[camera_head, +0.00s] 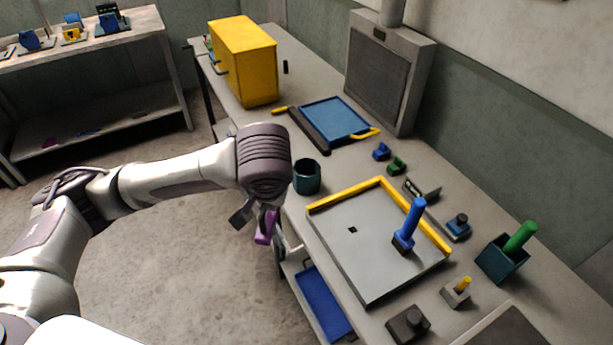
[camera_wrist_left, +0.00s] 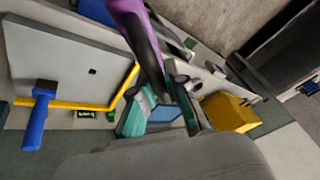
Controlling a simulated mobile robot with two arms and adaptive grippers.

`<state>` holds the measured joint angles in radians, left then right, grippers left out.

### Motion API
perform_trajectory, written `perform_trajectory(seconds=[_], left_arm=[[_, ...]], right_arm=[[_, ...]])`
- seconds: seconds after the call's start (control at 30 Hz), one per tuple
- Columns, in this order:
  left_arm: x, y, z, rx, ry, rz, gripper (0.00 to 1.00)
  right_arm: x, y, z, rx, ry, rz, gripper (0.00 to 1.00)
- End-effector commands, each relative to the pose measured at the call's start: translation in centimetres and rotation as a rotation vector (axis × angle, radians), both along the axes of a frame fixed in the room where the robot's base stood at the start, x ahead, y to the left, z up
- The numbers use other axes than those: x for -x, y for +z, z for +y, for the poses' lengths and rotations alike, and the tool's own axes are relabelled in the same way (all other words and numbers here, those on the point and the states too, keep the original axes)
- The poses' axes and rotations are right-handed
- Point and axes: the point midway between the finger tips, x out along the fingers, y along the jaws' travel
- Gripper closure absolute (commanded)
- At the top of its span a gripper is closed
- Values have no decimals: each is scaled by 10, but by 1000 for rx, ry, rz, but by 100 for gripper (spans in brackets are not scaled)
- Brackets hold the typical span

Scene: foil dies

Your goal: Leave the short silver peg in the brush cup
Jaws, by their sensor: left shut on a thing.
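My left gripper (camera_head: 264,220) is shut on a purple piece (camera_head: 266,229), left of the table edge. In the left wrist view, the gripper (camera_wrist_left: 166,98) is at the lower end of this long purple piece (camera_wrist_left: 139,30). A round dark teal cup (camera_head: 307,176) stands on the table, right of the gripper and apart from it; its inside looks dark. I take it for the brush cup. I cannot make out a short silver peg in either view. My right gripper is not in view.
A grey plate with a yellow rim (camera_head: 381,184) carries a blue-handled tool (camera_head: 412,221). A yellow cabinet (camera_head: 246,62) and blue cutting board (camera_head: 335,118) stand farther back. A teal holder (camera_head: 502,260) with a green handle is at right. A blue drawer tray (camera_head: 322,300) sits below the tabletop.

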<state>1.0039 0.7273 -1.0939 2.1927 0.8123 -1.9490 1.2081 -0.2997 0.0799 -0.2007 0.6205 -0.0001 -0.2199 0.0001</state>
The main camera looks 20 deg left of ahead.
Motion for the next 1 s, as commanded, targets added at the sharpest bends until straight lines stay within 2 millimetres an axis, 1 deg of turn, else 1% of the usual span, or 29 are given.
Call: perform_trajectory(seconds=[1.0], left_arm=[[-61,2,0,2,1,-2,100]], right_arm=[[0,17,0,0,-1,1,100]])
